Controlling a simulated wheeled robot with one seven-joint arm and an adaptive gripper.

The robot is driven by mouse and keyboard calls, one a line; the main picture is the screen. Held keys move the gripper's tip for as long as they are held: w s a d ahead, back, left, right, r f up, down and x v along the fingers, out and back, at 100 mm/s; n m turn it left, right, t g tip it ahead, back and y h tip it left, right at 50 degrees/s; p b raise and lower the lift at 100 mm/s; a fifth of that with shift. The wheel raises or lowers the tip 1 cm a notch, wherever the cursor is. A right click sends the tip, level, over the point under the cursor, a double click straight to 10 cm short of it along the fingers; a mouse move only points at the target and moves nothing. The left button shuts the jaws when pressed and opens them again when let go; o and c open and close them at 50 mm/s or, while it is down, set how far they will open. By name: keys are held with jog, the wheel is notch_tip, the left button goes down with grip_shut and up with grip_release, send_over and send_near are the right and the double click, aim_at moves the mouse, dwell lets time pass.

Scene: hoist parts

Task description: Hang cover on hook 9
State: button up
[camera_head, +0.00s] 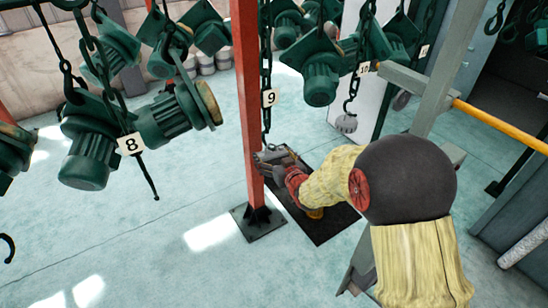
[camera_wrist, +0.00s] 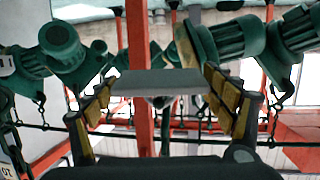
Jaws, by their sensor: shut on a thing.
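The cover (camera_wrist: 160,82) is a flat grey piece held between the two yellow-padded fingers of my gripper (camera_wrist: 163,100) in the wrist view. In the head view the grey cover (camera_head: 272,156) and my gripper (camera_head: 283,163) are small, just right of the red post. The chain of hook 9 hangs from above with the number tag 9 (camera_head: 268,98). Its lower end (camera_head: 265,138) comes down right at the cover's upper edge. I cannot tell whether the hook touches or passes through the cover. The hook tip is hidden.
The red post (camera_head: 246,100) stands close left of my gripper. Green hoist motors (camera_head: 90,145) hang at left, with tag 8 (camera_head: 131,144). A dark mat (camera_head: 318,228) lies on the floor below.

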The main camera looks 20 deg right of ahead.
jog(key=shift+w+a+f+t+b, duration=0.15)
jog(key=shift+w+f+t+b, duration=0.15)
jog(key=shift+b, duration=0.95)
jog(key=shift+w+a+f+t+b, duration=0.15)
jog(key=shift+w+b, duration=0.25)
jog(key=shift+b, duration=0.8)
jog(key=shift+w+t+b, duration=0.3)
jog(key=shift+t+b, duration=0.05)
jog(key=shift+b, duration=0.85)
jog(key=shift+f+b, duration=0.35)
jog(key=shift+b, duration=0.35)
jog(key=o, duration=1.2)
jog(key=shift+o, duration=1.4)
jog(key=shift+f, duration=0.1)
jog(key=shift+s, duration=0.15)
